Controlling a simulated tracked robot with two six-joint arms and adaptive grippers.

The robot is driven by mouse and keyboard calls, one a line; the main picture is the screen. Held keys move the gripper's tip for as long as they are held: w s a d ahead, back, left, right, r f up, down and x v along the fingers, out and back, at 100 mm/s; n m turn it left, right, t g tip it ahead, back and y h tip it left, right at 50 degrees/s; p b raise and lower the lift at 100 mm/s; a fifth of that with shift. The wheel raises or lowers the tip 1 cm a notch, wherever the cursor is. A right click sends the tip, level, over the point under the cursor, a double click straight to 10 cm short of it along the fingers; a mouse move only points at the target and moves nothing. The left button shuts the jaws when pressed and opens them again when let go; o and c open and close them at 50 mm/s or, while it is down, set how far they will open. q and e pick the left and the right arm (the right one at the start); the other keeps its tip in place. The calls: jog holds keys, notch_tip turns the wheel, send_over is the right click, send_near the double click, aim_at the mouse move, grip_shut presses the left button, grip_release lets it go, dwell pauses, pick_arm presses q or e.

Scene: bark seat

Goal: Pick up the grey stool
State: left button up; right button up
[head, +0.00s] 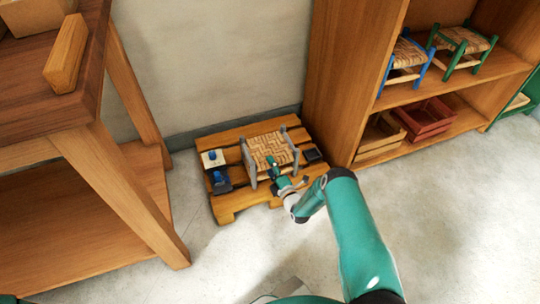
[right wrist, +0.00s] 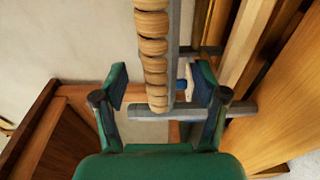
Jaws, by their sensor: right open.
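The grey stool (head: 268,150) has a woven tan seat and grey legs. It stands on a low wooden pallet (head: 232,208) against the wall. My right gripper (head: 283,181) is at the near side of the stool, by its seat edge and legs. In the right wrist view my right gripper (right wrist: 161,85) is open, a finger on each side. The woven edge and a grey bar of the stool (right wrist: 153,50) show between and beyond the fingers. I cannot tell whether the fingers touch it. My left gripper is not in view.
A blue-topped item (head: 213,157) and a dark blue item (head: 220,181) sit left of the stool on the pallet. A wooden table (head: 100,150) stands at left. A wooden shelf (head: 345,70) with blue and green stools and crates rises at right. The front floor is clear.

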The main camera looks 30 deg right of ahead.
aim_at(266, 156)
jog(key=w+b, duration=0.1)
jog(key=w, duration=0.1)
jog(key=w+d+b, duration=0.1)
jog(key=w+b, duration=0.1)
jog(key=shift+w+f, duration=0.1)
jog(key=shift+w, duration=0.2)
jog(key=shift+w+d, duration=0.1)
jog(key=shift+w, duration=0.25)
jog(key=shift+r, duration=0.2)
jog(key=shift+c, duration=0.3)
grip_shut()
